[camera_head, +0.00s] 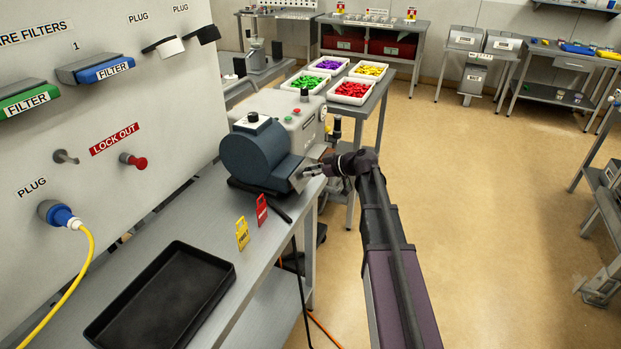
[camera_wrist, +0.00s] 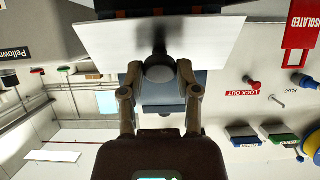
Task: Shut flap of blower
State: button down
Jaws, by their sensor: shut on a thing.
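The blower (camera_head: 252,157) is a dark blue-grey rounded housing on the bench. Its flap (camera_head: 305,176) is a pale metal plate on the right side, tilted outward from the housing. My gripper (camera_head: 320,170) reaches it from the right. In the wrist view, which is upside down, the flap (camera_wrist: 200,42) spans the top as a light plate. My gripper's two fingers (camera_wrist: 157,73) are closed around a dark round knob (camera_wrist: 160,70) at the flap's edge. The blower's blue-grey body shows behind the knob. The exact finger contact is partly hidden.
A black tray (camera_head: 163,297) lies at the bench front. Yellow (camera_head: 242,233) and red (camera_head: 262,210) tags stand near the bench edge. A grey machine (camera_head: 290,108) stands behind the blower. A filter panel (camera_head: 110,120) rises at left.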

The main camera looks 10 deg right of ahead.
aim_at(308, 180)
jog(key=shift+w+a+f+t+y+b, duration=0.15)
jog(key=shift+f+t+y+b, duration=0.65)
jog(key=shift+b, duration=1.45)
jog(key=shift+w+a+f+t+y+b, duration=0.1)
jog(key=shift+f+t+y+b, duration=0.65)
jog(key=shift+b, duration=1.45)
jog(key=y+b, duration=0.2)
jog(key=b, duration=0.1)
jog(key=shift+w+a+t, duration=0.15)
jog(key=shift+t, duration=0.1)
jog(key=shift+b, duration=0.3)
jog(key=shift+r+t+y, duration=0.1)
jog(key=shift+t+y, duration=0.15)
jog(key=shift+t, duration=0.05)
jog(key=shift+c, duration=1.6)
grip_release()
jog(key=shift+w, duration=0.1)
